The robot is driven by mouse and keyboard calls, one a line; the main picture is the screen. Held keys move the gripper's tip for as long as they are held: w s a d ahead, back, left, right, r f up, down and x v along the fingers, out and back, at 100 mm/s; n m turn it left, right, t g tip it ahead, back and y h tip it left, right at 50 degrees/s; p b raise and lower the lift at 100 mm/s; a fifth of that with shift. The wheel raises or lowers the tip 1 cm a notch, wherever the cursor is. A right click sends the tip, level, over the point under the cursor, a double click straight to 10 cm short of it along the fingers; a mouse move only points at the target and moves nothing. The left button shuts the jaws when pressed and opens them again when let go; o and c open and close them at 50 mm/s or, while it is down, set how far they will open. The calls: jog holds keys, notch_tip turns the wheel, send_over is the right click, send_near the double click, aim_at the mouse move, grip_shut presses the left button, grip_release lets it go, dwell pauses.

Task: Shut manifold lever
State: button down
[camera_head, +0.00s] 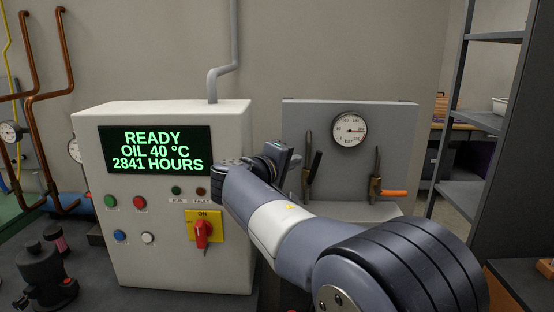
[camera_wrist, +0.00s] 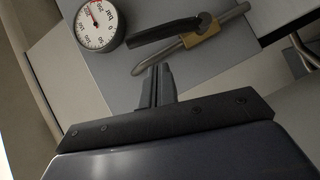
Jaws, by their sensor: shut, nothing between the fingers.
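A grey manifold panel (camera_head: 290,118) carries two valves on upright pipes. The left valve has a black lever (camera_head: 316,163) lying nearly along its pipe. The right valve has an orange lever (camera_head: 393,193) sticking out sideways, across its pipe. My gripper (camera_head: 287,160) is just left of the black lever in the head view, partly hidden by my wrist. In the wrist view my gripper (camera_wrist: 160,72) is shut and empty, with a visible gap to the black lever (camera_wrist: 165,38) and its brass valve body (camera_wrist: 203,32).
A round pressure gauge (camera_head: 349,130) sits between the valves. A white control cabinet (camera_head: 105,250) with a green-lettered display and a red rotary switch (camera_head: 202,234) stands close left of my arm. A metal shelf rack (camera_head: 490,120) stands at the right.

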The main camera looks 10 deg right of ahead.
aim_at(317, 162)
jog(key=shift+s+d+f, duration=0.1)
jog(key=shift+d+f, duration=0.05)
jog(key=shift+d, duration=0.5)
jog(key=shift+s+d+f, duration=0.1)
jog(key=shift+d, duration=0.55)
jog(key=shift+d+m, duration=0.35)
jog(key=shift+m, duration=0.15)
jog(key=shift+s+d+r+m+g+y+b, duration=0.1)
jog(key=shift+s+d+m+g+y+b, duration=0.1)
jog(key=shift+d+m+g+y+b, duration=0.5)
jog(key=s+d+f+m+y+b, duration=0.1)
jog(key=d+f+m+y, duration=0.3)
jog(key=d+m+y, duration=0.1)
jog(key=shift+d+y, duration=0.4)
jog(key=shift+y, duration=0.2)
jog(key=shift+s+d, duration=0.1)
